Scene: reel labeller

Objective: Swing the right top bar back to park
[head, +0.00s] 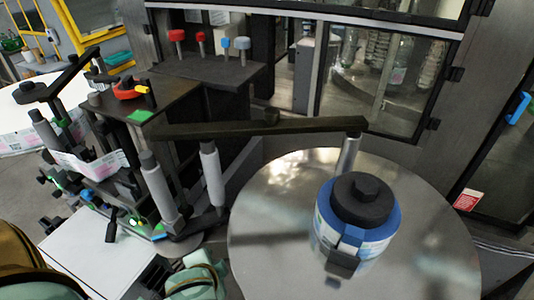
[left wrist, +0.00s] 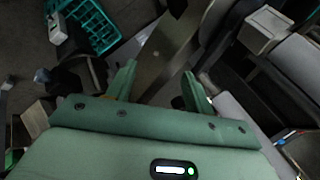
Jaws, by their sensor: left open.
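The right top bar (head: 310,126) is a long dark bar with a small knob near its middle. A reel with a blue and white label band (head: 372,245) and black hub stands on that plate, apart from the bar. My left gripper (left wrist: 159,70) is open, with green fingers apart; a grey-brown strip shows beyond them, and I cannot tell what it is. My right gripper is not in view.
The left top bar (head: 68,72) stands at the far left. Red and blue knobs (head: 242,43) rise from the dark block behind. A white panel (head: 95,255) lies at lower left. Glass cabinet doors (head: 395,75) stand behind the plate. A teal crate (left wrist: 92,22) shows in the wrist view.

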